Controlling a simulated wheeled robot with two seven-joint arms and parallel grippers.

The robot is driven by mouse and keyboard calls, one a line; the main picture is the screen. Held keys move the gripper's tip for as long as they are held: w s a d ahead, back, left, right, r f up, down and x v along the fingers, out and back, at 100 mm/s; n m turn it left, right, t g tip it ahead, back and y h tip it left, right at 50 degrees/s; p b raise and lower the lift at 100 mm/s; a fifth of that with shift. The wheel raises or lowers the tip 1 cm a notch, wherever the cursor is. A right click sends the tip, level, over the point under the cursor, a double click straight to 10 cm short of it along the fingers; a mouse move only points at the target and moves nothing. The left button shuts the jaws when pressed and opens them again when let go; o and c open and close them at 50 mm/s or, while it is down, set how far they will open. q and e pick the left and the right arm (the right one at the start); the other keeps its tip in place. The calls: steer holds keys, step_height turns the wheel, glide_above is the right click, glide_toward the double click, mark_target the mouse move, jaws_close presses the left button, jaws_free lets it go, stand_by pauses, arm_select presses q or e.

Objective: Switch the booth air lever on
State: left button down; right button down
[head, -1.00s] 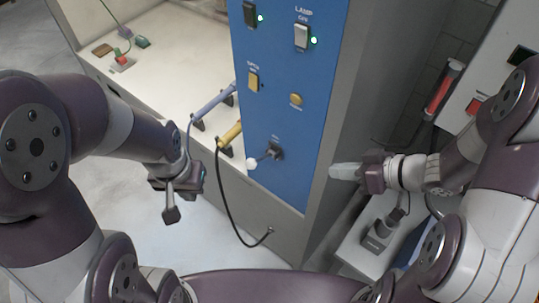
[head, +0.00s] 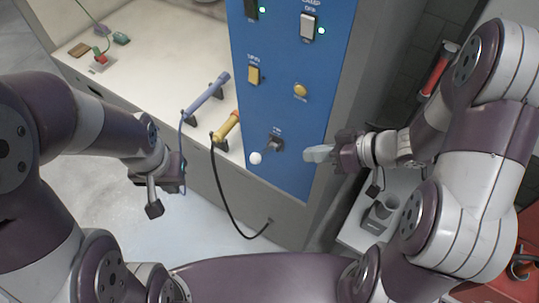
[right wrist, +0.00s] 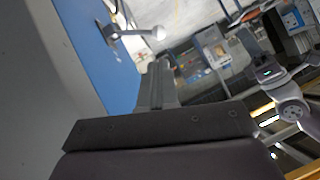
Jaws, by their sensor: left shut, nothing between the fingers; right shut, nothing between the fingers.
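The booth air lever (head: 257,157) is a dark stalk with a white ball knob, low on the blue panel (head: 290,125). It points out from a dark base, down and to the left. It also shows near the top of the right wrist view (right wrist: 157,33). My right gripper (head: 308,154) is shut and empty, its pale fingers just right of the lever base and apart from the knob. In the right wrist view the shut fingers (right wrist: 158,70) point toward the knob. My left gripper (head: 154,209) is shut and empty, low at the left, away from the panel.
Above the lever are a yellow switch (head: 254,75), a yellow round button (head: 300,90) and a white lamp switch (head: 307,26) beside a green light. Blue (head: 208,98) and yellow (head: 228,125) handled tools rest at the booth edge. A black cable (head: 222,200) hangs below.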

mark_target(260, 158)
steer(key=p+x, duration=0.1)
steer(key=x, duration=1)
steer(key=shift+w+a, duration=0.1)
steer(key=shift+a, duration=0.15)
steer(key=shift+w+a+f, duration=0.25)
steer(key=shift+a+f, duration=0.15)
steer(key=shift+f, duration=0.05)
